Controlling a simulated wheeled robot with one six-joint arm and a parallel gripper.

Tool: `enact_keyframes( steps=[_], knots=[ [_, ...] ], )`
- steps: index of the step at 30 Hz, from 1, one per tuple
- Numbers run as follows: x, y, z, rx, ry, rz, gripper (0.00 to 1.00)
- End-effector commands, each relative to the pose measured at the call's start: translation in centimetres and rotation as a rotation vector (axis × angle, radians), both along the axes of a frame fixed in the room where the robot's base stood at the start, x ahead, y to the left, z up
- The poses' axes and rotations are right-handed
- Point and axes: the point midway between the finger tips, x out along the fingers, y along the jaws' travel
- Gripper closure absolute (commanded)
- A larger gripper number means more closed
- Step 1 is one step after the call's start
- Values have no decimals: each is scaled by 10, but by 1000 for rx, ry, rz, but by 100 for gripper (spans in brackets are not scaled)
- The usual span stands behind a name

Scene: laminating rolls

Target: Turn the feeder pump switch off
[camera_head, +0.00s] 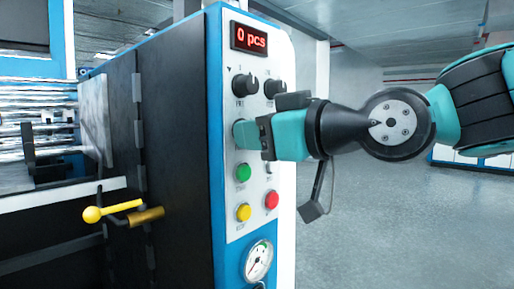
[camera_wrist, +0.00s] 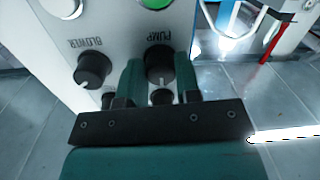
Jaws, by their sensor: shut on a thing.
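The feeder pump switch is a black rotary knob (camera_wrist: 160,58) under the label PUMP in the wrist view. Its white pointer mark shows on its lower side, toward my gripper's body. My gripper (camera_wrist: 158,68) has one teal finger on each side of this knob and is shut on it. In the head view my gripper (camera_head: 246,134) reaches in from the right, against the white control panel (camera_head: 285,155), and hides the pump knob.
A second black knob (camera_wrist: 93,69) labelled BLOWER sits left of my fingers. The panel also carries a red "0 pcs" display (camera_head: 250,39), two upper knobs, green (camera_head: 243,172), yellow (camera_head: 243,212) and red (camera_head: 271,200) buttons, and a gauge (camera_head: 258,260). Open floor lies right.

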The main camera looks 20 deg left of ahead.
Motion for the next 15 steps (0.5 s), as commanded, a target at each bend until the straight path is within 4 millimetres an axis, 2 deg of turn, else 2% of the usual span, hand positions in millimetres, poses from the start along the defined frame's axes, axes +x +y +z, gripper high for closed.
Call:
enact_keyframes(
  steps=[15],
  knots=[
    [0, 0, 1, -14, -33, 2, 93]
  ],
)
